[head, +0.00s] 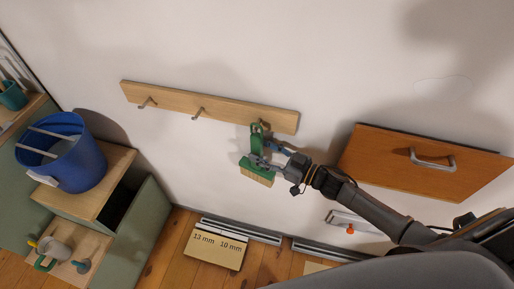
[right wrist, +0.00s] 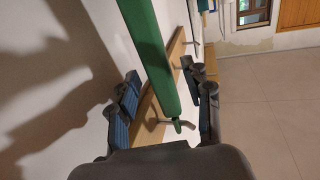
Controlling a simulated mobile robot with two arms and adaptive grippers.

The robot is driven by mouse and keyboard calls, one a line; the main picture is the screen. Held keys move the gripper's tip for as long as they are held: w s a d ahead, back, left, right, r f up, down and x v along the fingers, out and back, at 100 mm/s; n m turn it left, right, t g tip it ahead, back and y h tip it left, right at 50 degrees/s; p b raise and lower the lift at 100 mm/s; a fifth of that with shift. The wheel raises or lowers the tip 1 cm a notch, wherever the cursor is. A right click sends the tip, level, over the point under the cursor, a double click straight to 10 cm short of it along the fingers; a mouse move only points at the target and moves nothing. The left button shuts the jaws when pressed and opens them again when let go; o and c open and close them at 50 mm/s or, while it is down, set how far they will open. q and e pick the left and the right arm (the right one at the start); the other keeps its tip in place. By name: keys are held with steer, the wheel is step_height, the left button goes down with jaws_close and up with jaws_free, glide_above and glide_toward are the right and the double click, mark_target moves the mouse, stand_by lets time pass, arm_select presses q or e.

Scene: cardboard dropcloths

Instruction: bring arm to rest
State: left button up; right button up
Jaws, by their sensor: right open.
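A green brush (head: 257,137) with pale bristles hangs by its handle at the right end of a wooden peg rail (head: 215,107) on the wall. The peg behind its top is hidden. My right gripper (head: 264,152) is at the brush. In the right wrist view, its dark fingers stand open on both sides of the green handle (right wrist: 150,50), with gaps between them and it. The peg rail (right wrist: 150,118) runs behind. My left gripper is in neither view.
An orange-brown panel with a handle (head: 425,163) is on the wall to the right. A cardboard piece (head: 215,250) marked "13 mm 10 mm" lies below.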

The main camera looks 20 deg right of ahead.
steer(key=v, duration=1)
steer(key=s+a+f+m+g+h, duration=0.1)
steer(key=s+a+m+g+h, duration=0.15)
steer(key=s+g+h, duration=0.5)
steer(key=s+a+f+m+g+h, duration=0.1)
steer(key=s+m+g+h, duration=0.25)
steer(key=s, duration=0.65)
step_height(320, 180, down, 25)
steer(key=s, duration=0.1)
steer(key=s+d+f+g, duration=0.1)
steer(key=s+d+f, duration=0.1)
steer(key=s+f, duration=1.5)
steer(key=shift+s+d+f+g+h, duration=0.2)
steer(key=shift+s+d+g+h, duration=0.1)
steer(key=shift+h, duration=0.1)
